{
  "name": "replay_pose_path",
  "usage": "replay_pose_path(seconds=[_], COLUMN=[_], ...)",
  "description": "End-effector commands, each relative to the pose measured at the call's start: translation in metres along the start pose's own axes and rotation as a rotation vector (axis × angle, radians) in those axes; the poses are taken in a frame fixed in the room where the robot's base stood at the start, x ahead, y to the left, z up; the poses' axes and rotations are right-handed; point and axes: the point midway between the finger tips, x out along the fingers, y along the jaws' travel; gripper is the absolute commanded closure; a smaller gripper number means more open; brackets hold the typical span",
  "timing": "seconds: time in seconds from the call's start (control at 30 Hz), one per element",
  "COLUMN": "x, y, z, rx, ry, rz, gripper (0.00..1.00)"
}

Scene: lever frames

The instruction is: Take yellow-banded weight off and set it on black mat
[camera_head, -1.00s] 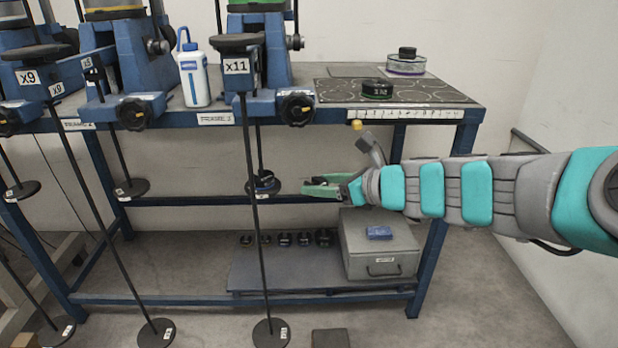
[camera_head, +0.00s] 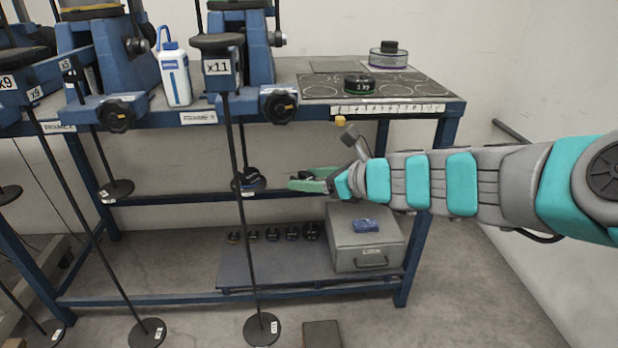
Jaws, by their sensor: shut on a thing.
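My gripper (camera_head: 303,181), with green fingers, is at the end of the teal and grey arm, below the bench top and in front of its right part. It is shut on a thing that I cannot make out. A dark weight stack with a blue band (camera_head: 249,181) hangs just left of the fingertips, with a small gap between. I cannot pick out a yellow-banded weight. The black mat (camera_head: 434,88) with ring outlines lies on the right of the bench top. A green-banded 1 kg weight (camera_head: 359,84) stands on it.
Lever frames, one marked x11 (camera_head: 218,67), stand left on the blue bench (camera_head: 320,114). Long rods with discs hang in front. A grey box (camera_head: 366,243) and several small weights are on the lower shelf.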

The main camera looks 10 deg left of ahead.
Motion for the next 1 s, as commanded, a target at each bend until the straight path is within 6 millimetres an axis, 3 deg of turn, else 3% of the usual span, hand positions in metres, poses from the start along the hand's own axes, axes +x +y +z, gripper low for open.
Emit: replay_pose_path(seconds=[0.27,1.0], x=[-0.003,-0.034], y=[-0.001,-0.001], z=[0.000,-0.013], rx=[0.000,0.000], ry=[-0.001,-0.001], rz=[-0.001,-0.003], gripper=[0.94,0.94])
